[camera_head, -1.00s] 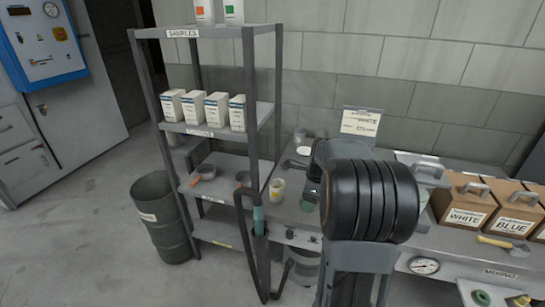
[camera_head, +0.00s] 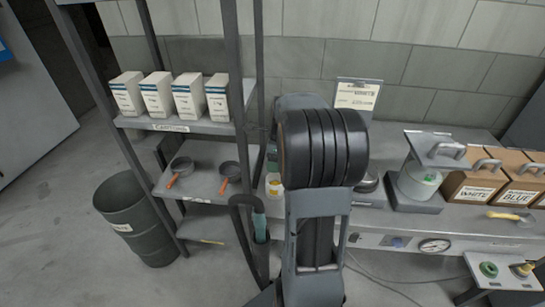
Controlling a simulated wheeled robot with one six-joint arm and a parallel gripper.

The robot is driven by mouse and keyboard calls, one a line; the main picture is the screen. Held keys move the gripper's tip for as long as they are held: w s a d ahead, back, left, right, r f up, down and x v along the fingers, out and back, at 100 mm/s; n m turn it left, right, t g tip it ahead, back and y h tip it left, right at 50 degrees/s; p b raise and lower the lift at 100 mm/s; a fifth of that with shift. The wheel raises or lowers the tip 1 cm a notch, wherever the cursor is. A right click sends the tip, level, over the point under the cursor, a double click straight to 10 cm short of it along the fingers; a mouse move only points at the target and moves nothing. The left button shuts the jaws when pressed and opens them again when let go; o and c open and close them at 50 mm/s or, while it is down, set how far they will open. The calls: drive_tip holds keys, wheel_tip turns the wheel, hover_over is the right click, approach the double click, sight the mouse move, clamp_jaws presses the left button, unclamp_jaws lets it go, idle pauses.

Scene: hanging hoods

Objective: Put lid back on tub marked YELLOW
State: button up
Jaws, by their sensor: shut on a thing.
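My own dark arm fills the middle of the head view and hides the bench behind it. My gripper cannot be made out. Two brown tubs with grey handles on top stand at the right, marked WHITE (camera_head: 472,187) and BLUE (camera_head: 516,192). I can read no YELLOW mark in this view. A grey plate with a handle (camera_head: 437,148) shows to the left of the WHITE tub, above a pale cylinder with green in it (camera_head: 418,183). I cannot tell whether the plate is a tub's lid or what bears it.
A grey shelf rack (camera_head: 187,125) with several white boxes and two pans with orange handles stands at the left. A dark bin (camera_head: 140,225) is beside it. A cup with yellow in it (camera_head: 274,186) is close left of my arm. A gauge (camera_head: 434,245) is on the bench front.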

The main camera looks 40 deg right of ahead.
wheel_tip(320, 180, down, 6)
drive_tip(key=b, duration=0.4)
drive_tip(key=shift+r+p, duration=0.15)
drive_tip(key=shift+p, duration=0.15)
idle(1.5)
drive_tip(key=shift+f+p, duration=0.25)
drive_tip(key=shift+p, duration=0.05)
idle(1.5)
drive_tip(key=o, duration=1)
drive_tip(key=shift+r, duration=0.1)
